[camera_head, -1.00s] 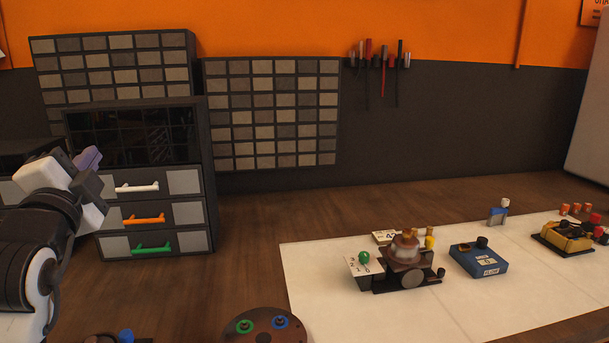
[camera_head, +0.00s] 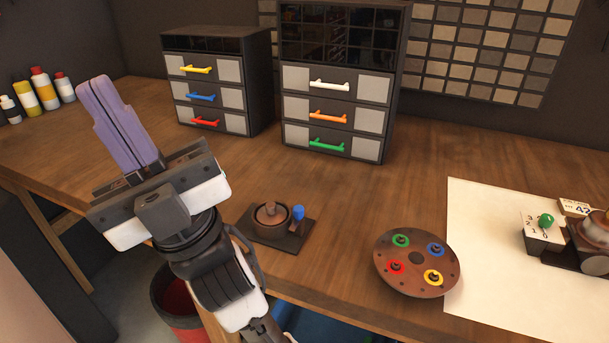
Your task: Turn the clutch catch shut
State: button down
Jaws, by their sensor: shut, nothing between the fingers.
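My gripper (camera_head: 98,88) is at the left of the view, its two purple fingers shut together and pointing up and away, with nothing between them. Right of it, near the bench's front edge, a dark square plate (camera_head: 263,248) carries a round brown housing (camera_head: 270,218) with a small knob on top. A blue-topped catch (camera_head: 298,213) stands upright at the housing's right side. No label shows which part is the clutch catch; this blue one may be it. My gripper is apart from it.
A brown disc (camera_head: 416,258) with coloured rings lies right of the plate. A white mat (camera_head: 480,215) with a lettered device (camera_head: 543,233) is farther right. Two drawer cabinets (camera_head: 340,105) (camera_head: 215,85) stand behind, bottles (camera_head: 44,88) at far left. Bare wood lies between.

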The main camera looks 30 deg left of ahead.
aim_at(298, 211)
jog(key=u, duration=1)
